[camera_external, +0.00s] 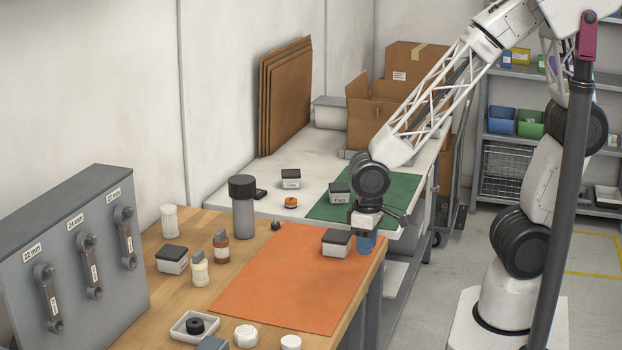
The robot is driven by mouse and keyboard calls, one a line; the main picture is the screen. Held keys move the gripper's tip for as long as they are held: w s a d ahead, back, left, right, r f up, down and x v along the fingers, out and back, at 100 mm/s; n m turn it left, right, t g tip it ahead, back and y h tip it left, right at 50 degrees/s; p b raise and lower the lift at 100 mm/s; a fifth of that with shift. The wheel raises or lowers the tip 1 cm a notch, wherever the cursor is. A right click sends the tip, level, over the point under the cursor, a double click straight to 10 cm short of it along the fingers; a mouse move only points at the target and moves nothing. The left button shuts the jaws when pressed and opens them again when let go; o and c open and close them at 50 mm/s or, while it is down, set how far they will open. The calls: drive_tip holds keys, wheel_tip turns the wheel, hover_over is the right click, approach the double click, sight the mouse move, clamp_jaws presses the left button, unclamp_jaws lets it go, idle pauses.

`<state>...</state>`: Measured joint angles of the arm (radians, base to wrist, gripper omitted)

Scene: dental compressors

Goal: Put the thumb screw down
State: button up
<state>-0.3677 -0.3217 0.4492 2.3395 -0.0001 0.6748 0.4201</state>
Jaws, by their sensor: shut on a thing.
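My gripper (372,222) is at the right end of the orange mat (290,280), just above and behind a blue object (367,244) at the mat's right edge. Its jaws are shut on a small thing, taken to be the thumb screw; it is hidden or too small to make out. I cannot tell whether the blue object touches the gripper. A white box with a dark top (337,243) stands just left of the gripper.
A tall grey cylinder with a black cap (243,208), small bottles (221,247) and a white tray with a black ring (195,327) stand around the mat. A wrench panel (72,262) is at left. The mat's middle is clear. Behind are a green mat (318,208) and cardboard boxes (372,112).

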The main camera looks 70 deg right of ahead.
drive_tip(key=shift+s+d, duration=0.15)
drive_tip(key=shift+s, duration=0.35)
drive_tip(key=shift+w+r, duration=0.1)
drive_tip(key=shift+w, duration=0.05)
idle(0.3)
drive_tip(key=shift+n, duration=0.4)
drive_tip(key=w+d+r, duration=0.2)
drive_tip(key=w+r, duration=0.2)
drive_tip(key=w, duration=0.9)
drive_tip(key=w+d+r, duration=0.3)
drive_tip(key=w+r, duration=0.2)
drive_tip(key=w, duration=0.8)
drive_tip(key=w+d+r, duration=0.3)
drive_tip(key=w+r, duration=0.1)
drive_tip(key=w, duration=0.9)
drive_tip(key=shift+w+d+r, duration=0.2)
drive_tip(key=shift+d+r, duration=0.05)
drive_tip(key=shift+r, duration=0.05)
drive_tip(key=w+d, duration=0.6)
drive_tip(key=w, duration=0.2)
drive_tip(key=shift+r, duration=0.45)
